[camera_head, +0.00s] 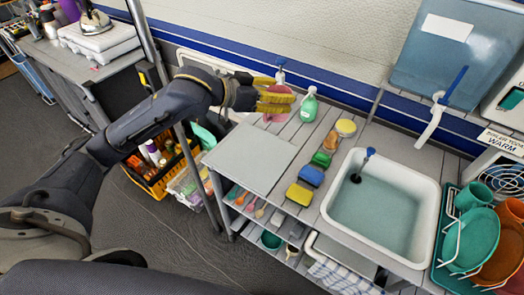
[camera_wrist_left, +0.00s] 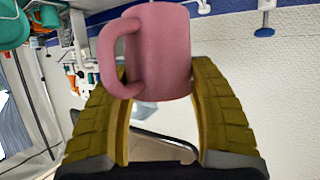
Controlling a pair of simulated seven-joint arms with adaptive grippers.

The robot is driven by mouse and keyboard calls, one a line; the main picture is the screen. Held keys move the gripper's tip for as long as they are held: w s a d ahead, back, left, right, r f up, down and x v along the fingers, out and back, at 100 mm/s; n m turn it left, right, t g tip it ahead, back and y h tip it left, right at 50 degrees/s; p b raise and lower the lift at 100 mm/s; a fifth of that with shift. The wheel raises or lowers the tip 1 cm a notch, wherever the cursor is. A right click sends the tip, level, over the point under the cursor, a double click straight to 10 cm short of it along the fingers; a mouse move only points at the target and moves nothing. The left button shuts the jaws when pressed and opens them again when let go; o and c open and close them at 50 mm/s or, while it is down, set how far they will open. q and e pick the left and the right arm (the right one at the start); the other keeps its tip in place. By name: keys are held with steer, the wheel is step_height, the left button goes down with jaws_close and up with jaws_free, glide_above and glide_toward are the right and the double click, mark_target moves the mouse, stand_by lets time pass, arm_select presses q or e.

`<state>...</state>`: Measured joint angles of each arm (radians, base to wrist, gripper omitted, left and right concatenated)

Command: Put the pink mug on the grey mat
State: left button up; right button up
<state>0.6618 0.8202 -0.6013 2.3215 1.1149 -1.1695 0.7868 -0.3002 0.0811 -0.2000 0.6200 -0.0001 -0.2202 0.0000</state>
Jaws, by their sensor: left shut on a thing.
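The pink mug (camera_head: 278,104) is held in my left gripper (camera_head: 277,98), above the back of the counter beside the green bottle. In the left wrist view the mug (camera_wrist_left: 160,50) sits between the two yellow fingers of the gripper (camera_wrist_left: 160,85), its handle towards the left. The fingers are shut on it. The grey mat (camera_head: 250,158) lies flat and bare on the left end of the counter, nearer the front than the mug. My right gripper is in neither view.
A green bottle (camera_head: 309,105) stands just right of the mug. Sponges, one of them blue (camera_head: 311,176), lie right of the mat. A white sink basin (camera_head: 430,225) with water and a green dish rack (camera_head: 443,262) are further right.

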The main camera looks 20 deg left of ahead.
arm_select(q)
step_height(320, 180, down, 20)
steer(key=shift+r, duration=0.2)
stand_by(0.6)
steer(key=shift+f, duration=0.1)
steer(key=o, duration=1.2)
steer(key=shift+f, duration=0.1)
steer(key=shift+r, duration=0.2)
steer(key=v, duration=1.2)
steer(key=shift+s+d, duration=0.1)
